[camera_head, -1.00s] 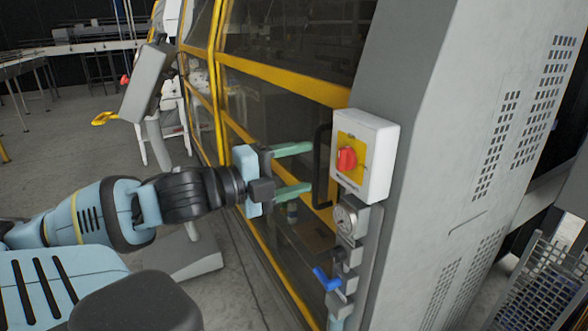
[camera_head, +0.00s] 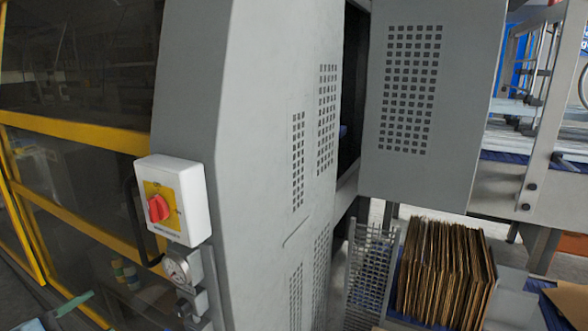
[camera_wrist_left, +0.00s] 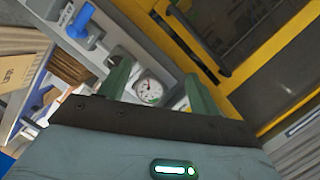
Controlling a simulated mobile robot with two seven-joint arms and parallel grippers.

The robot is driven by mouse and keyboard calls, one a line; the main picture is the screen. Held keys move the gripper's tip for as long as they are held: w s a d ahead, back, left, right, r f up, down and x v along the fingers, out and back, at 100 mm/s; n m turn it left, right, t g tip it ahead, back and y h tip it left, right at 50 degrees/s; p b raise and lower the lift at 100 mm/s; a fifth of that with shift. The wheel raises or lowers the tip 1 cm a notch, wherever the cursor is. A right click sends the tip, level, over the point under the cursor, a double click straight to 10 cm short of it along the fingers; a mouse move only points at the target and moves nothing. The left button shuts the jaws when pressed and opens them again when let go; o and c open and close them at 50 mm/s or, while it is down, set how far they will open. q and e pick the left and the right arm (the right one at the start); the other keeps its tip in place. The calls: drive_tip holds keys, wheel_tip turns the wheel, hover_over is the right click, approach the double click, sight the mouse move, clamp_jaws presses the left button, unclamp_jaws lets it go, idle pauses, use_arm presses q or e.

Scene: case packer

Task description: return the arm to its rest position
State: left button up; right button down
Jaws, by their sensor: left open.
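My left gripper (camera_wrist_left: 158,80) shows in the left wrist view with its two green fingers apart and nothing between them. A round pressure gauge (camera_wrist_left: 149,91) appears beyond the gap. The fingertip is apart from the black door handle (camera_head: 137,225). The handle also shows in the left wrist view (camera_wrist_left: 196,40). My right gripper is in neither view.
A white switch box (camera_head: 185,172) with a red knob sits on the grey machine housing (camera_head: 235,130). The gauge (camera_head: 178,272) is below it. Yellow-framed windows (camera_head: 75,130) are at left. Stacked cardboard (camera_head: 445,275) stands at lower right. A blue valve handle (camera_wrist_left: 85,20) shows in the wrist view.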

use_arm(q)
drive_tip(key=s+d+f+n+g+y, duration=0.15)
drive_tip(key=s+f+n, duration=0.25)
drive_tip(key=f, duration=0.6)
drive_tip(key=s+d+f+n+g, duration=0.25)
drive_tip(key=s+f, duration=0.25)
drive_tip(key=f, duration=0.6)
drive_tip(key=s+d+f+n+g, duration=0.1)
drive_tip(key=s+d+f+n, duration=0.1)
drive_tip(key=s+d+f, duration=0.3)
drive_tip(key=s+d+f+n+g+h, duration=0.1)
drive_tip(key=s+d+f+n, duration=0.2)
drive_tip(key=d, duration=0.7)
wheel_tip(320, 180, down, 4)
drive_tip(key=shift+s+d+f, duration=0.2)
drive_tip(key=shift+s+d, duration=0.15)
drive_tip(key=shift+s, duration=0.9)
